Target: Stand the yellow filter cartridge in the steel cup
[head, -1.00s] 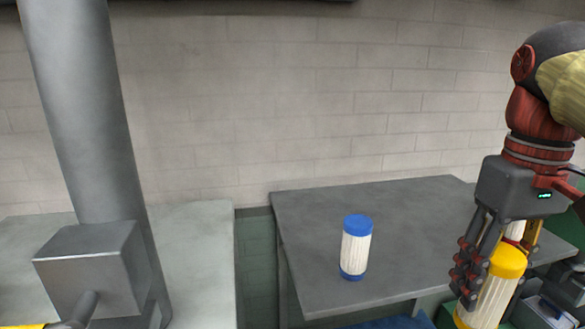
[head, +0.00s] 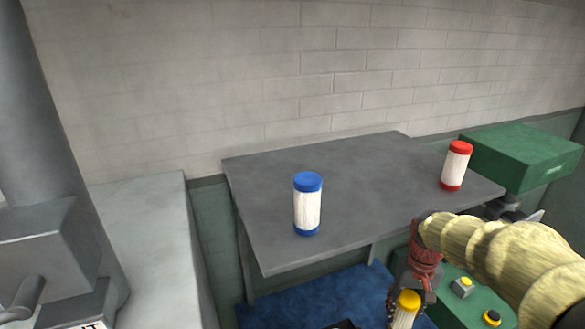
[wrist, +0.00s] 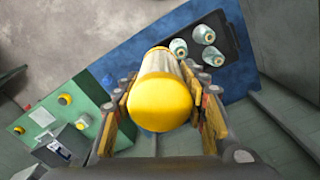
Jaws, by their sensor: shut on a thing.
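The yellow filter cartridge (head: 404,315) has a yellow cap and a pale pleated body, and is cut off by the bottom edge of the head view. My gripper (head: 406,294) is shut on it. In the wrist view the cartridge (wrist: 160,101) sits between the two finger pads of my gripper (wrist: 163,88), its yellow cap facing the camera. It hangs above the floor area, apart from the tables. I cannot make out the steel cup in either current view.
A blue-capped cartridge (head: 307,205) and a red-capped one (head: 456,167) stand on the grey table (head: 370,190). A green box (head: 525,153) is at its right. A blue mat (wrist: 122,52) and black tray (wrist: 228,48) with pale spools lie below. Green button panel (head: 480,300) is at lower right.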

